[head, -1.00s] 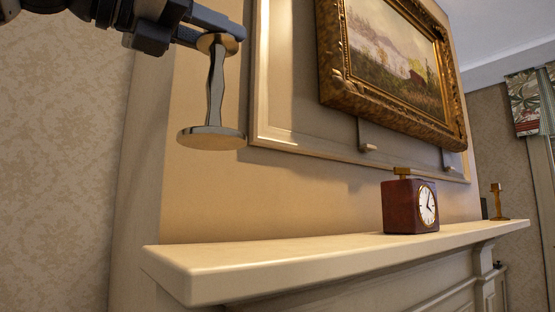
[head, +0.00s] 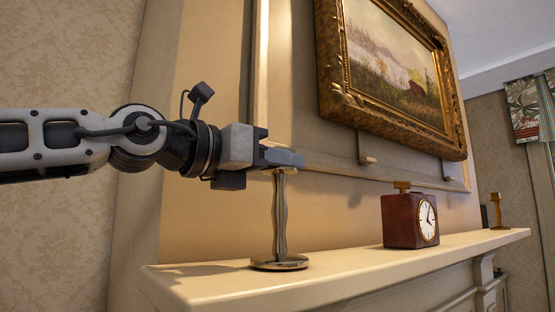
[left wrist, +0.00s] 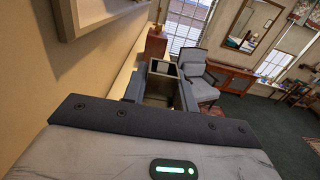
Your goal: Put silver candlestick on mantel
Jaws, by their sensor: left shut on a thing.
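The silver candlestick (head: 279,222) is upright at the left part of the mantel (head: 350,262) in the head view. Its round base is at the mantel's top surface and appears to touch it. My left gripper (head: 285,158) comes in from the left and is shut on the top of the candlestick. In the left wrist view, the candlestick's top (left wrist: 163,68) shows between the fingers, and the rest of it is hidden. My right gripper is in neither view.
A dark red clock (head: 410,219) stands on the mantel to the right of the candlestick. A brass candlestick (head: 497,211) stands at the far right end. A gold-framed painting (head: 395,75) hangs above. The mantel between candlestick and clock is clear.

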